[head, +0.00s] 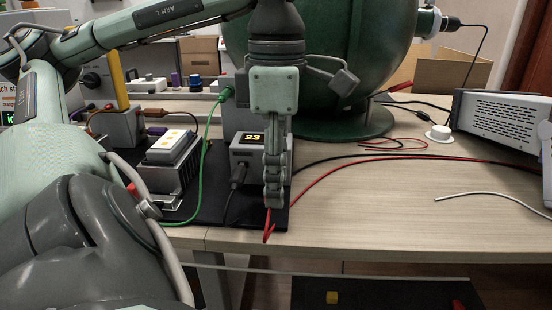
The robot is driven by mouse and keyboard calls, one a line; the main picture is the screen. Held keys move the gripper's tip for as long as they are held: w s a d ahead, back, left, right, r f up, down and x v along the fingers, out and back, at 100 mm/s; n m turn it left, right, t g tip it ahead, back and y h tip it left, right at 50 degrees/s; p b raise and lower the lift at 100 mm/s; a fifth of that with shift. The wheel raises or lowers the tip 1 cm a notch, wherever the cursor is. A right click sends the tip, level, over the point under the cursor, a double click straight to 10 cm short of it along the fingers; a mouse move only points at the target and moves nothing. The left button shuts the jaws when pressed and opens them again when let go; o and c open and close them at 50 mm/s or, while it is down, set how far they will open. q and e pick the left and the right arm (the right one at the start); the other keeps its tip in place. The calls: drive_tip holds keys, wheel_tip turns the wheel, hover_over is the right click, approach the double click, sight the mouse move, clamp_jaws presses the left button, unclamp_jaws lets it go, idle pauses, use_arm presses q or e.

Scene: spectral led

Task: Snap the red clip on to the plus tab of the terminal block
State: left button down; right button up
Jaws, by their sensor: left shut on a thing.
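My left gripper (272,203) points down over the front edge of the dark mat, its fingers close together. It is shut on the red clip (267,232), whose thin red end shows just below the fingertips. A red cable (330,172) runs from the clip to the right across the table. Most of the clip is hidden by the fingers. I cannot make out the terminal block or its plus tab for certain. My right gripper is not in view.
A grey box with a lit "23" display (252,138) stands right behind the gripper. A green cable (203,165) crosses the mat (215,208). A large green sphere (340,60) stands behind, a grey instrument (500,125) at right. The table's right front is mostly clear.

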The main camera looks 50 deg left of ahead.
use_arm(q)
drive_tip(key=shift+w+a, duration=0.1)
drive_tip(key=shift+w+a, duration=0.25)
drive_tip(key=shift+a, duration=0.05)
drive_tip(key=shift+s+d, duration=0.35)
drive_tip(key=shift+d, duration=0.05)
drive_tip(key=shift+w+a, duration=0.15)
idle(1.6)
drive_tip(key=shift+w+a, duration=0.25)
drive_tip(key=shift+a, duration=0.05)
drive_tip(key=shift+d, duration=0.1)
